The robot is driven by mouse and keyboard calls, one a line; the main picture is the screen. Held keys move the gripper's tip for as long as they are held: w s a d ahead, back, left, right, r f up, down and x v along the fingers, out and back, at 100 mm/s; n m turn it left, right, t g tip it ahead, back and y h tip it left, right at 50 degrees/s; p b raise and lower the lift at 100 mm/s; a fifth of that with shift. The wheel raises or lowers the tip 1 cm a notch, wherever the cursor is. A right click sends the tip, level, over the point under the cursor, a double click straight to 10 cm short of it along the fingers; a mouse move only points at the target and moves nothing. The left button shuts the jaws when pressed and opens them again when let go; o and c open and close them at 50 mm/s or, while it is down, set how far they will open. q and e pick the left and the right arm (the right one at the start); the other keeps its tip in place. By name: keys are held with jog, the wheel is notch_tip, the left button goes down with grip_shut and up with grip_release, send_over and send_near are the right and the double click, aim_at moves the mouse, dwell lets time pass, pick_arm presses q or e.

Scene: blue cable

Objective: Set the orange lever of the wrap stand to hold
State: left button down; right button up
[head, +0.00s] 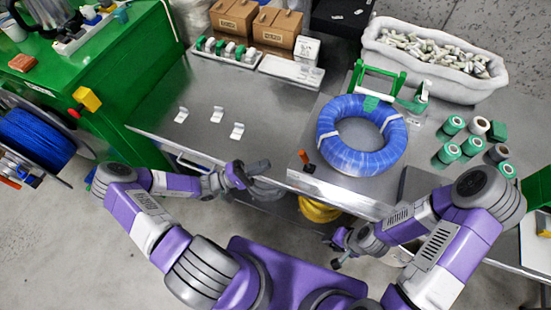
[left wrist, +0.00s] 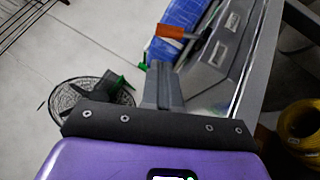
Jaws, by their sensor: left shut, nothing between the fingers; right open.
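The orange lever (head: 305,158) stands at the front left edge of the steel wrap stand, with a dark pivot at its foot. The lever also shows near the top of the left wrist view (left wrist: 174,32), pointing left there. A blue cable coil (head: 342,151), with white ties, lies on the stand behind the lever. My left gripper (head: 258,170) is shut and empty, left of the lever and apart from it; its fingers show in the left wrist view (left wrist: 162,88). My right gripper (head: 340,256) is low in front of the bench, far from the lever. Two pale labels (left wrist: 220,53) sit on the metal near the lever; their text is unreadable.
A green bracket (head: 378,82) stands behind the coil. Green and white spools (head: 455,124) lie to its right. White clips (head: 237,130) sit on the left bench. A yellow coil (head: 318,209) lies below the bench edge. A grey bin (head: 480,88) stands behind.

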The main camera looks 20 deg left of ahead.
aim_at(306, 159)
pick_arm(q)
jog(key=b+x, duration=0.1)
jog(key=x, duration=0.8)
jog(key=shift+d, duration=0.1)
jog(key=p, duration=0.1)
jog(key=r+p, duration=0.1)
jog(key=p, duration=0.1)
jog(key=shift+d+m+g, duration=0.2)
jog(key=shift+m+g, duration=0.2)
jog(key=d+r+m+g+y+p, duration=0.2)
jog(key=y+p, duration=0.1)
jog(key=p, duration=1)
jog(key=shift+d+r+m, duration=0.35)
jog(key=shift+d+m, duration=0.05)
jog(key=d+y+p, duration=0.1)
jog(key=p, duration=0.4)
jog(key=d+m+g+y+p, duration=0.1)
jog(key=p, duration=0.4)
jog(key=shift+s+d+r+m+g+y, duration=0.1)
jog(key=shift+d+r+m+g+y, duration=0.1)
jog(key=shift+d+m+g+y, duration=0.15)
jog(key=shift+d+f+p, duration=0.2)
jog(key=shift+d+p, duration=0.05)
jog(key=shift+p, duration=1.15)
